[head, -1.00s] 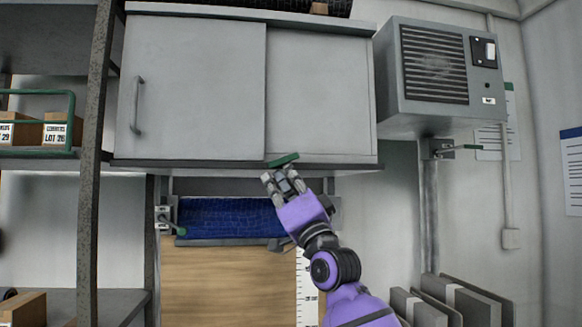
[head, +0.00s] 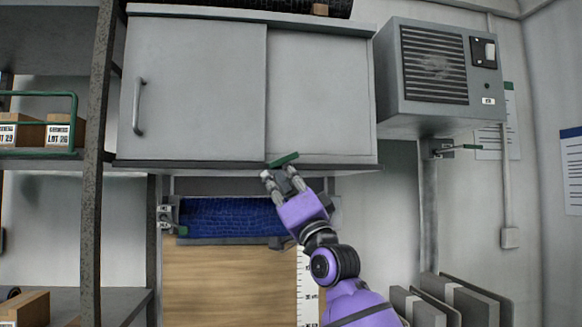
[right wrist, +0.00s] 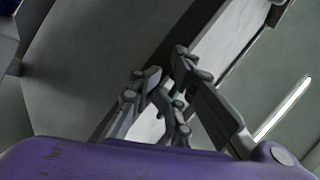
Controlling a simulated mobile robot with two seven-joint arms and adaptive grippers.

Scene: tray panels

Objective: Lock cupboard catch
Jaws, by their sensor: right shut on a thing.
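The grey cupboard (head: 190,85) fills the upper middle of the head view, with a sliding door and bar handle at left. Its catch shows as a green lever (head: 284,160) at the bottom edge, tilted up to the right. My right gripper (head: 282,180) is just below the lever, shut on the catch; the fingers hide the contact. In the right wrist view, the fingers of my right gripper (right wrist: 165,78) reach up close to the cupboard's underside, with a small greenish patch between them. My left gripper is not in view.
Below hangs a blue tray panel (head: 230,217) with a latch (head: 168,217) at its left. A grey vented box (head: 435,75) is at right, with another green-handled lever (head: 455,148) beneath it. A shelf post (head: 97,130) stands at left. Upright panels (head: 455,300) stand at lower right.

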